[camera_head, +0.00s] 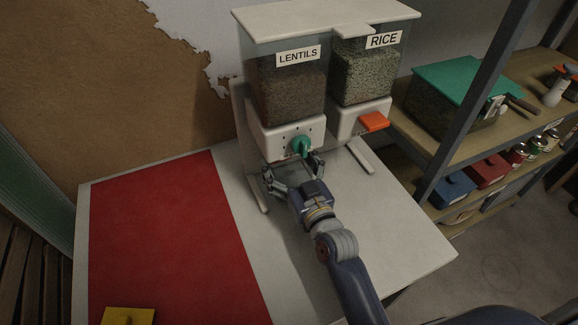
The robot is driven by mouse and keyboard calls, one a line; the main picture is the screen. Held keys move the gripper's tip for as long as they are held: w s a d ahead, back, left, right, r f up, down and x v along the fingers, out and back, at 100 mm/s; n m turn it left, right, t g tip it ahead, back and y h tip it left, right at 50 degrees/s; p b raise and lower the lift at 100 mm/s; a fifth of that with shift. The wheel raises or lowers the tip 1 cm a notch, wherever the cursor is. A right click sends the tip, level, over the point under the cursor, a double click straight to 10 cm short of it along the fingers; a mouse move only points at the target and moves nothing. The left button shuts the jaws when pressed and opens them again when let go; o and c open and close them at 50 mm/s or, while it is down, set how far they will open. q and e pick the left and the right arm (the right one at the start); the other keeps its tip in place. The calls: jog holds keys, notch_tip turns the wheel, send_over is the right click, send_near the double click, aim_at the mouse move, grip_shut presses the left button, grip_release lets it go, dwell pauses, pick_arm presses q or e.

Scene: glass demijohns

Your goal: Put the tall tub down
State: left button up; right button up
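I cannot make out a tall tub in this view. My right gripper (293,172) reaches in from the lower right, just below the teal knob (301,146) of the lentils dispenser (287,95). Its fingers are spread apart and I see nothing clearly held between them. I cannot tell whether a finger touches the knob. My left gripper is out of view.
The rice dispenser (365,75) with an orange lever (373,121) stands beside the lentils. The white table (400,240) has free room at the right. A red mat (170,240) and a yellow object (128,316) lie left. Shelves (440,135) stand right.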

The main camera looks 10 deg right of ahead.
jog(key=shift+s+f, duration=0.1)
jog(key=shift+f, duration=0.6)
jog(key=shift+s+d, duration=0.1)
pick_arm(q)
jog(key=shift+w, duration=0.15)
pick_arm(e)
jog(key=shift+f, duration=0.1)
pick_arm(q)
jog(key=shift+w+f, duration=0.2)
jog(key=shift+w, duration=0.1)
pick_arm(e)
jog(key=shift+f, duration=0.35)
pick_arm(q)
jog(key=shift+b, duration=0.3)
pick_arm(e)
jog(key=shift+f, duration=0.15)
jog(key=o, duration=0.9)
jog(key=shift+o, duration=0.9)
jog(key=shift+f, duration=0.1)
